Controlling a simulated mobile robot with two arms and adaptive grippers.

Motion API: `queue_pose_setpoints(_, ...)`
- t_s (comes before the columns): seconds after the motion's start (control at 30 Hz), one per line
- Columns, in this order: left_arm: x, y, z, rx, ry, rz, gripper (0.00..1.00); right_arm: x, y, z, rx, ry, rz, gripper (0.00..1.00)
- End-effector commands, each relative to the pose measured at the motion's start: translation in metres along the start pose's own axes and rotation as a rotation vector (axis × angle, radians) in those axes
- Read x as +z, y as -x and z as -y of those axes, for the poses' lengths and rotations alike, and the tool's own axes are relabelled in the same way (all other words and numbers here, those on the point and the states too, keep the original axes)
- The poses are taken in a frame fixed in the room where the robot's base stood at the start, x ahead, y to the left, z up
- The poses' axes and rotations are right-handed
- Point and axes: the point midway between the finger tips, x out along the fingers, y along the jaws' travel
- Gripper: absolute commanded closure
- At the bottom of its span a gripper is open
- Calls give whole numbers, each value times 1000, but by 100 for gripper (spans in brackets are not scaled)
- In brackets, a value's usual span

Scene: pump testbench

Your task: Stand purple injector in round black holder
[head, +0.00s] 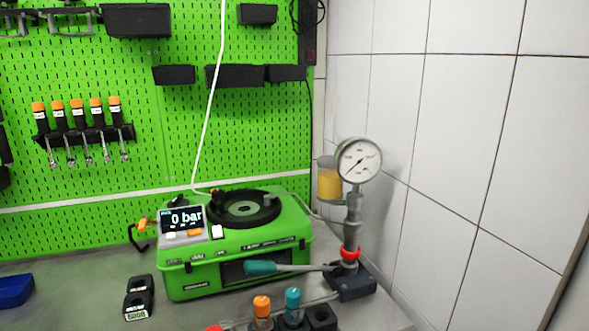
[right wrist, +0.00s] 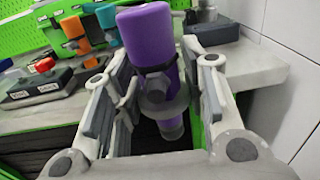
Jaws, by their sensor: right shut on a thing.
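The purple injector (right wrist: 150,45) is between the fingers of my right gripper (right wrist: 158,62) in the right wrist view. The gripper is shut on it, and it stands roughly upright, slightly tilted in the picture. A black holder (head: 322,317) with a round opening is at the bottom of the head view, beside an orange injector (head: 262,307) and a teal injector (head: 292,304). These two injectors also show behind the gripper in the right wrist view, orange (right wrist: 73,30) and teal (right wrist: 106,17). Neither gripper shows in the head view. My left gripper is in no view.
A green tester (head: 240,262) reading 0 bar stands on the grey bench. A hand pump with a gauge (head: 359,161) and a teal-ended lever (head: 262,267) is right of it. A black block (head: 139,298) and a blue bin (head: 14,290) are left. White tiled wall bounds the right.

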Motion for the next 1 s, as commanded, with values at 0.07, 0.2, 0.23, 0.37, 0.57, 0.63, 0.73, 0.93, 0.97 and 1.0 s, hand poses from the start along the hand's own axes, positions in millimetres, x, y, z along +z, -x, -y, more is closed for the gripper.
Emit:
queue_pose_setpoints(0.07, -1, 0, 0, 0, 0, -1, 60, 1, 21, 0, -49, -6, -1, 94)
queue_pose_setpoints(0.2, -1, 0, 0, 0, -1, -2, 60, 5, 55, 5, -137, -3, -2, 94)
queue_pose_setpoints(0.23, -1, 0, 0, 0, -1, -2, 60, 7, 62, 7, -155, -2, -2, 94)
queue_pose_setpoints(0.37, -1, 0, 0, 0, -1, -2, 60, 13, 88, 14, -226, -1, -1, 94)
queue_pose_setpoints(0.57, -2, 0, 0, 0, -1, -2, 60, 20, 111, 22, -293, 0, 1, 94)
queue_pose_setpoints(0.63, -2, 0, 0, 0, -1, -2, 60, 21, 114, 24, -304, -1, 2, 94)
queue_pose_setpoints(0.73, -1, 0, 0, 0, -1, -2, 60, 22, 116, 24, -310, -2, 3, 94)
queue_pose_setpoints(0.93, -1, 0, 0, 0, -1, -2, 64, 22, 116, 24, -309, -2, 3, 94)
queue_pose_setpoints(0.97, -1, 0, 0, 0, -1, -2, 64, 22, 116, 24, -308, -1, 3, 94)
queue_pose_setpoints(1.0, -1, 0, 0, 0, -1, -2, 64, 22, 116, 24, -308, -1, 3, 94)
